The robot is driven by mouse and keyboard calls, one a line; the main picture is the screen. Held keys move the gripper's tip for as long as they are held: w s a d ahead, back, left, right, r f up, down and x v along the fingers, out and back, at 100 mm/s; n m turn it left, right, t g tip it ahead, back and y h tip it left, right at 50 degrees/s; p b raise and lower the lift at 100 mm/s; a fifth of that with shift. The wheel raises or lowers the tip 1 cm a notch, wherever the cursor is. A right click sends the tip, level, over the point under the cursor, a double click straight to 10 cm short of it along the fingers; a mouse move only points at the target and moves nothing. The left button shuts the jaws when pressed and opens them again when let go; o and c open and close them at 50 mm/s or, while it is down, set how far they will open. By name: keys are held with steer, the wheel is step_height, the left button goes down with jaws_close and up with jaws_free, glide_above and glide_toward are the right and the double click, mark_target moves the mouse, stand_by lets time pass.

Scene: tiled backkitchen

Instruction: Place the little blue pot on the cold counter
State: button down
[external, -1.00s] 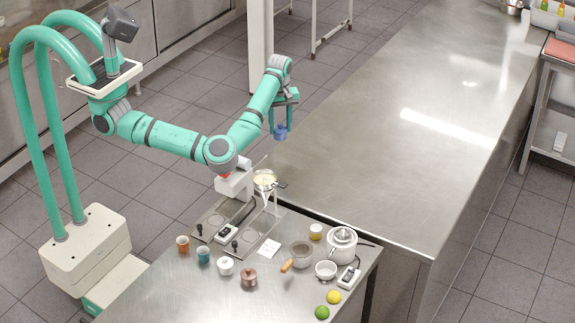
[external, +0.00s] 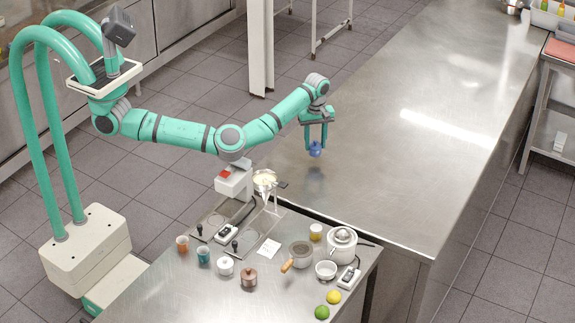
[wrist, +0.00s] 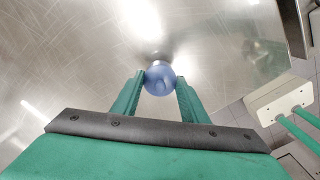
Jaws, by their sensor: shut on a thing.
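The little blue pot (external: 315,149) is held between the fingertips of my gripper (external: 315,142). In the wrist view the pot (wrist: 159,78) shows as a round blue shape, with both green fingers of my gripper (wrist: 158,87) touching its sides. The cold counter (external: 400,150) is the long bare steel surface under and to the right of my gripper. The pot hangs above the counter's left part, and a faint shadow shows on the steel below it. The underside of the pot is hidden.
The nearer steel table (external: 180,285) carries cups, a brown pot, a grey pan, a white juicer (external: 342,242), a lemon and a lime. A funnel on a stand (external: 266,185) stands by the counter's near left edge. The counter's middle is clear.

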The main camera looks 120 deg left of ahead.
steer(key=shift+w+a+f, duration=0.1)
steer(key=shift+w+f, duration=0.05)
steer(key=shift+f, duration=0.05)
steer(key=shift+w+f, duration=0.1)
steer(key=shift+f, duration=1.5)
steer(key=c, duration=1)
jaws_free()
steer(key=shift+f, duration=0.15)
steer(key=shift+c, duration=0.2)
step_height(320, 180, up, 12)
steer(key=shift+r, duration=0.2)
